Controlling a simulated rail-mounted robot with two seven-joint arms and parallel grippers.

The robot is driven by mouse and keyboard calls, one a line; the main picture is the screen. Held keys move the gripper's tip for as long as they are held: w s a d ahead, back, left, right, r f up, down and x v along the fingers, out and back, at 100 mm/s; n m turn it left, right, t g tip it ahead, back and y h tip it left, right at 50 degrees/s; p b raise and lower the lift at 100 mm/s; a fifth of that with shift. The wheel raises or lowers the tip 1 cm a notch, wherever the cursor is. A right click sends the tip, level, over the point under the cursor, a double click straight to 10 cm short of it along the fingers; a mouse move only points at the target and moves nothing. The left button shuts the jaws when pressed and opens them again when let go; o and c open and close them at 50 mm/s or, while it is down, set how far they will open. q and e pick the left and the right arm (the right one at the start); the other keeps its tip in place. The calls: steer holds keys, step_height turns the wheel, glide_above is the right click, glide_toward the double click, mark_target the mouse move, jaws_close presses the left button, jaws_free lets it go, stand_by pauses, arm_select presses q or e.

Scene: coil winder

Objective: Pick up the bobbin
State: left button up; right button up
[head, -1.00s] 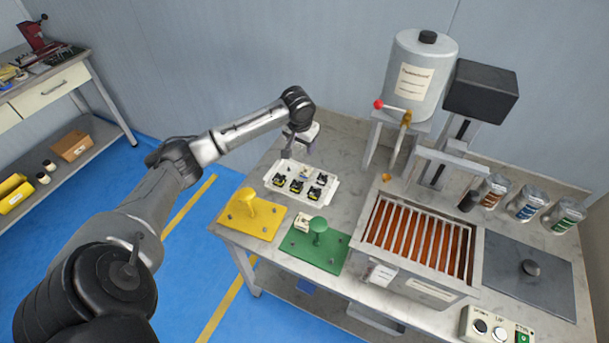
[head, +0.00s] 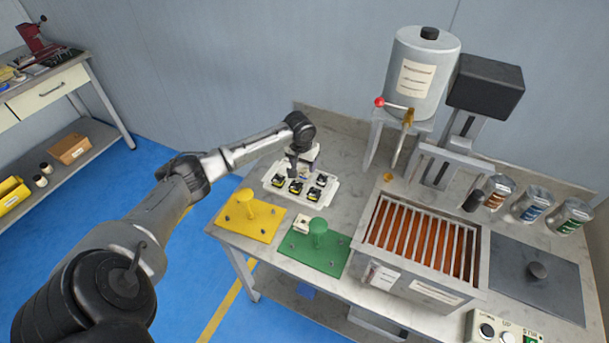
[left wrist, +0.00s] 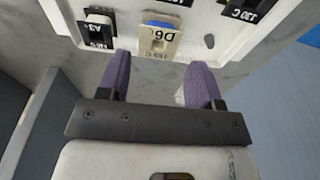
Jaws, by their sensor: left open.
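Several small bobbins sit in a white tray (head: 331,199) at the back left of the bench. In the head view most look black with yellow, such as one bobbin (head: 296,187). In the left wrist view a cream bobbin (left wrist: 158,42) with a blue top and "D6" marking sits at the tray's edge, beside a black bobbin (left wrist: 99,27). My left gripper (left wrist: 160,82) is open, its purple fingers pointing toward the cream bobbin with nothing between them. In the head view the left gripper (head: 293,172) is over the tray, partly hiding its contents. My right gripper is not in view.
A yellow fixture (head: 262,226) and a green fixture (head: 328,262) stand in front of the tray. To the right are a slatted tank (head: 372,243), a metal canister (head: 425,65) and several cans.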

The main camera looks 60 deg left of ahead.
mark_target(305, 173)
arm_select(q)
step_height(305, 173, down, 5)
steer(key=shift+w+r+b, duration=0.1)
steer(key=shift+w+b, duration=0.05)
steer(key=shift+b, duration=0.85)
steer(key=shift+c, duration=0.4)
steer(key=c, duration=0.6)
